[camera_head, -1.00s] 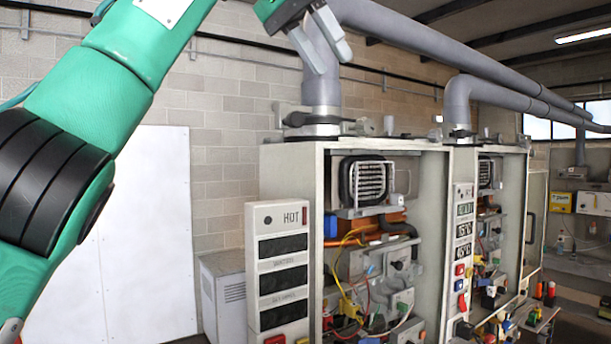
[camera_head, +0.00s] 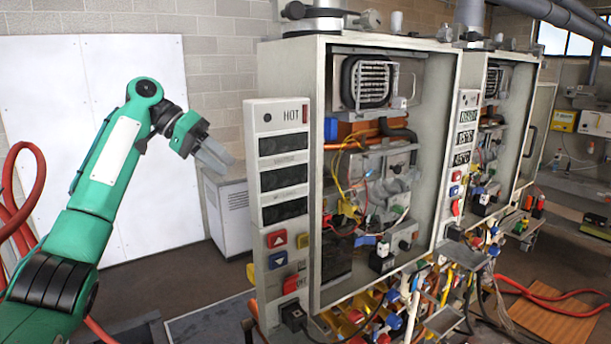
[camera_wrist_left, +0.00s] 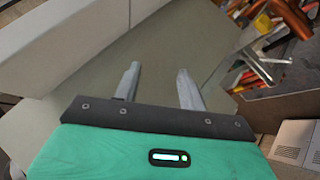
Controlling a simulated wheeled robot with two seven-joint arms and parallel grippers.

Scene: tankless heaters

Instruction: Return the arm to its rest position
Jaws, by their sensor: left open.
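My left arm is green and comes in from the left in the head view. Its gripper (camera_head: 215,155) is held in the air left of the heater cabinet, in front of a small grey cabinet. In the left wrist view the two grey fingers (camera_wrist_left: 158,88) stand apart with nothing between them. A flat grey-green surface lies beyond the fingertips there. My right gripper does not show in either view.
The open heater cabinet (camera_head: 326,180) with the HOT panel (camera_head: 259,135) stands right of the gripper. A low grey cabinet (camera_head: 228,210) is behind it. Red hose (camera_head: 22,205) hangs at the left. Cables and fittings crowd the cabinet's foot.

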